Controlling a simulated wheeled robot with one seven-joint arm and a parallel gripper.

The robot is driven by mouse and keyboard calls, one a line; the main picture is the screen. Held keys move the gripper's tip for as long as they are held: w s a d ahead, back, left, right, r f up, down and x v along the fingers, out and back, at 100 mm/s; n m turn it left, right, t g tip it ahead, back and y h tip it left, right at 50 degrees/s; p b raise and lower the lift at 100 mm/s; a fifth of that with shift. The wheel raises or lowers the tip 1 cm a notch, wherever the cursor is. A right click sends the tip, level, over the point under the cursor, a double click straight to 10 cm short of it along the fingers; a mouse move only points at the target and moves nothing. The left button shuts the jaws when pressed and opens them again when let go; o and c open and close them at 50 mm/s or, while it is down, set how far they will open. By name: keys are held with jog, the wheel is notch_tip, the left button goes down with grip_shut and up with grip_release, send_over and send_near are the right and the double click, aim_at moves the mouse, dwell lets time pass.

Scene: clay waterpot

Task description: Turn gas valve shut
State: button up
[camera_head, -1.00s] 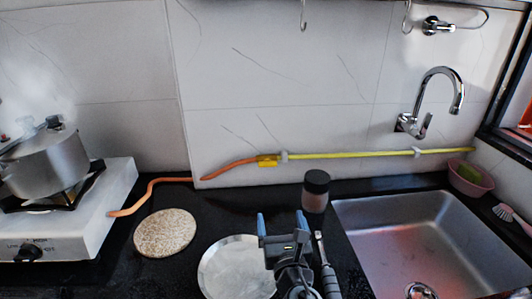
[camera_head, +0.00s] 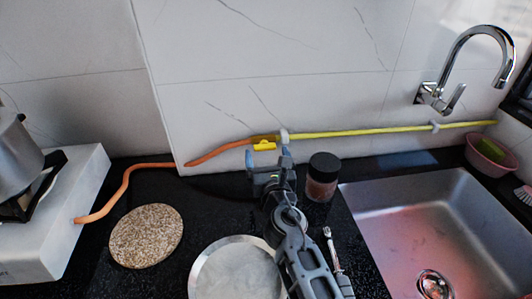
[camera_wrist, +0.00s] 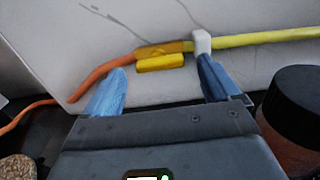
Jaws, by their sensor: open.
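The gas valve is a small yellow handle (camera_head: 264,146) on the pipe along the wall, where the orange hose (camera_head: 215,152) meets the yellow pipe (camera_head: 360,132). In the wrist view the yellow handle (camera_wrist: 160,63) lies lengthwise along the pipe, just below it. My gripper (camera_head: 267,157) is open and empty, just in front of and slightly below the valve. In the wrist view my gripper's blue fingers (camera_wrist: 165,75) stand on either side of the handle, the right finger near the white pipe clip (camera_wrist: 202,42). I cannot tell whether either finger touches anything.
A dark-lidded jar (camera_head: 322,178) stands close to the right of my gripper. A metal plate (camera_head: 212,275), a round speckled mat (camera_head: 146,236) and the white stove (camera_head: 75,190) are on the left. The sink (camera_head: 400,215) and its tap (camera_head: 440,95) are on the right.

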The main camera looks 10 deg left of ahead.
aim_at(265, 146)
jog(key=shift+b+x, duration=0.3)
jog(key=shift+x, duration=0.95)
jog(key=shift+c, duration=0.2)
jog(key=c, duration=1)
